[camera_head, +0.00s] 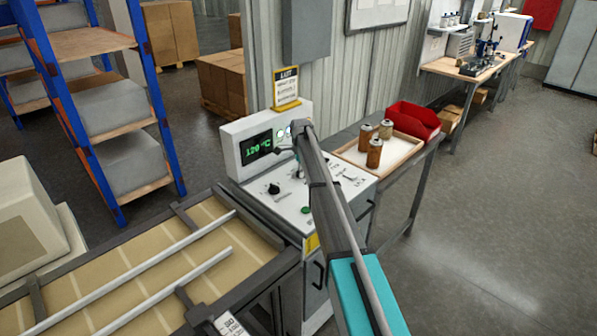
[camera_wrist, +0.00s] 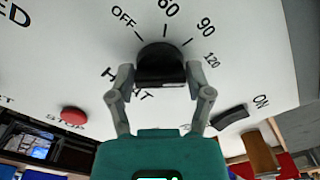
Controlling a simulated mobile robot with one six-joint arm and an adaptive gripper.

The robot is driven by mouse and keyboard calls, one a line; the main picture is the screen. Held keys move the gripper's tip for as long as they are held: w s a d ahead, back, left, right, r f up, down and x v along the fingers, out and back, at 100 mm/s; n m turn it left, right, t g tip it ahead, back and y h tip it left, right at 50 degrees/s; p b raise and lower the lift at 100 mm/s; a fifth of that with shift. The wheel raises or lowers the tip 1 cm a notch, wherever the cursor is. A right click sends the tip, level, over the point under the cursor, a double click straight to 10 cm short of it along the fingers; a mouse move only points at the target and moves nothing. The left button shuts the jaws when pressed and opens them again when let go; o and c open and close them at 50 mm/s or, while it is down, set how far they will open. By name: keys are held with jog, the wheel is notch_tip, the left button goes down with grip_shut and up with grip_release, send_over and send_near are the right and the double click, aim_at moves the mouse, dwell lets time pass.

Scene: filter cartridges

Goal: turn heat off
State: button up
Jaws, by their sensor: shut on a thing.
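The black heat knob (camera_wrist: 160,66) is on the white panel in the wrist view. OFF, 60, 90 and 120 are printed around its far side, and the HEAT label is partly covered. My gripper (camera_wrist: 160,84) has one finger on each side of the knob and is shut on it. I cannot tell which mark the knob points at. My arm covers part of the panel there.
A red stop button (camera_wrist: 73,115) and a black switch (camera_wrist: 230,117) near ON flank my gripper. A wooden tray (camera_head: 352,156) with brown cartridges and a red bin (camera_head: 413,121) stand right of the panel. A yellow-and-black sign (camera_head: 286,88) stands behind it.

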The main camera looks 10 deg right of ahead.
jog(key=shift+c, duration=1.1)
jog(key=shift+a, duration=0.35)
jog(key=shift+s+d, duration=0.1)
jog(key=shift+d, duration=0.2)
